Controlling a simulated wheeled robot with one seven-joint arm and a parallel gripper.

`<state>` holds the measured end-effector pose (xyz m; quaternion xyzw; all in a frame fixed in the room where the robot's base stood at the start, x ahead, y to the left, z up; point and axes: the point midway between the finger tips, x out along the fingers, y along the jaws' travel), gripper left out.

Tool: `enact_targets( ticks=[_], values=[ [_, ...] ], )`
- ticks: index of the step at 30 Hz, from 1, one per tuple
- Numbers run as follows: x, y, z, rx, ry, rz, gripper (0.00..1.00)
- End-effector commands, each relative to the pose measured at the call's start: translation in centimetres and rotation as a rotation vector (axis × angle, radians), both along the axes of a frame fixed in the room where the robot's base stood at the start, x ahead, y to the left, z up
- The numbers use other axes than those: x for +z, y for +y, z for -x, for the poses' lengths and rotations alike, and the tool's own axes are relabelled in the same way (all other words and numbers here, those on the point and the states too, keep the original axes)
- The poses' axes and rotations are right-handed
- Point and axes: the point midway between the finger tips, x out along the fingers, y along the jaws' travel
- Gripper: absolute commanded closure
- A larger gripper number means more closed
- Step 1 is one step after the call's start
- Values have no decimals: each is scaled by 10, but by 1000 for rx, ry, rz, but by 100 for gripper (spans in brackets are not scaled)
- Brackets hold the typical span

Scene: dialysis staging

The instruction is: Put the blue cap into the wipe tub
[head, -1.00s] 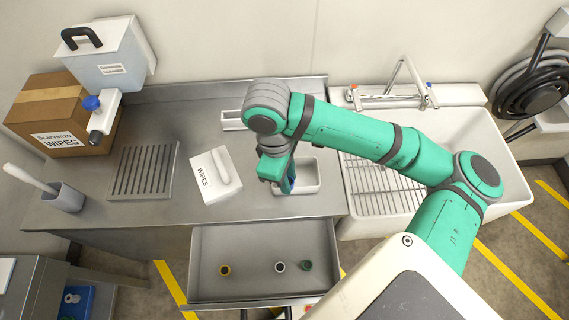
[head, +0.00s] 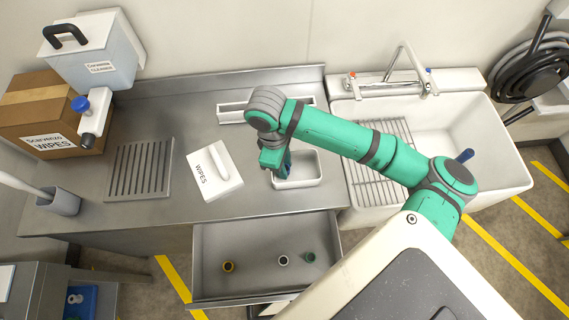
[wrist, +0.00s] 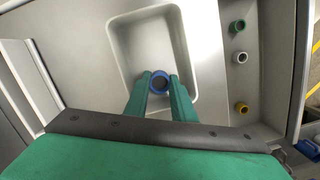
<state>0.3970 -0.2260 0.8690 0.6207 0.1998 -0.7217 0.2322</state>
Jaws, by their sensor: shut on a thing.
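My gripper (wrist: 159,86) is shut on the blue cap (wrist: 159,76), a blue ring with a dark centre between the green fingertips in the wrist view. In the head view my gripper (head: 284,170) is at the left part of a shallow white tray (head: 318,168), and the cap cannot be made out there. The wrist view shows the cap over the tray (wrist: 122,40); its height above the floor of the tray is hard to tell. The wipe tub (head: 208,183), a white box marked WIPES, stands on the counter left of my gripper.
An open drawer (head: 255,282) in front holds a yellow, a white and a green ring-like cap. A ridged drain plate (head: 140,170) lies left of the tub. A cardboard box (head: 40,110) and cleaner canister (head: 100,60) stand farther left. The sink (head: 490,140) is right.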

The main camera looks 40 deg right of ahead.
Motion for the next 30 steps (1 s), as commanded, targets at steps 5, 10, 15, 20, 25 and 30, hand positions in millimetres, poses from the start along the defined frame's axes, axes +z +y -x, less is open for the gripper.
enact_targets(
  ticks=[5, 10, 15, 20, 25, 30],
  values=[
    [0, 2, -1, 4, 0, 0, 98],
    [-3, 3, -2, 8, -1, -1, 70],
    [-3, 4, -2, 8, -1, -1, 58],
    [-2, 3, -2, 7, -1, 0, 58],
    [8, 3, -3, 6, -3, 2, 58],
    [37, 5, -7, 8, -4, 3, 58]
  ],
)
